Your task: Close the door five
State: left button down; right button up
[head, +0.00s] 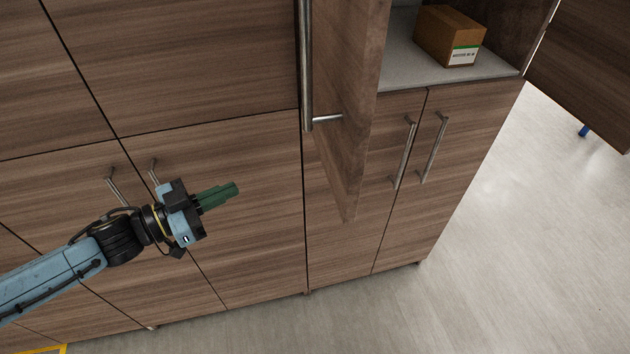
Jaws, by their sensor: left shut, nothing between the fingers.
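A wood-grain cabinet door (346,130) stands open at the upper middle, swung out toward me. Its long vertical metal handle (307,70) is on its left side. Behind the door a grey shelf (410,72) shows in the open compartment. No number is readable on the door, so I cannot tell whether it is door five. My left gripper (230,190) is shut and empty, with green fingers pointing right. It is in front of the lower cabinets, left of and apart from the open door. My right gripper is not in view.
A brown cardboard box (450,36) with a green-and-white label sits on the shelf. Lower cabinet doors with metal handles (433,147) are shut below. Another wood-grain panel (580,70) stands at the upper right. Grey floor (520,230) is clear at the right.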

pick_arm(q)
jog(key=s+d+r+m+g+h, duration=0.3)
jog(key=s+r+g, duration=0.2)
jog(key=s+r, duration=0.45)
jog(key=p, duration=0.3)
send_near(336, 188)
jog(key=shift+g, duration=0.4)
jog(key=x, duration=0.7)
jog(key=shift+w+a+r, duration=0.1)
jog(key=shift+w+r, duration=0.05)
jog(key=shift+r, duration=0.05)
